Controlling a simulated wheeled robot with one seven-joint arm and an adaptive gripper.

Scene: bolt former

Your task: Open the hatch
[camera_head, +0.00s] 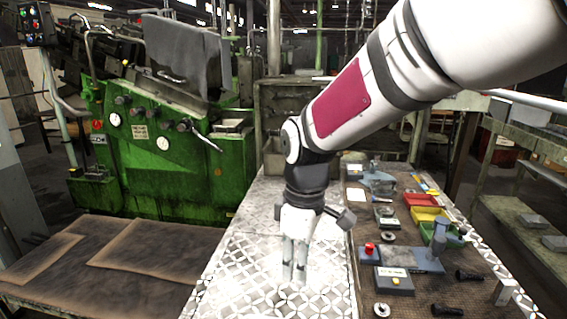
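The green machine (175,165) stands at the left, with gauges, knobs and a lever on its front. On its top is a dark grey, upright cover panel (190,60) with a handle-like bar low on its face. It looks like the hatch, but I cannot be sure. My gripper (294,281) points down over the patterned metal surface in the middle, well to the right of the machine and apart from the panel. Its two fingers look close together with a narrow gap, seen at an angle. I see nothing held between them.
A workbench (408,300) at the right holds red, yellow and green trays (428,215), a blue-grey device (425,258), bolts and rings. A brown-matted platform (90,265) lies at front left. A metal box (290,100) stands behind my arm.

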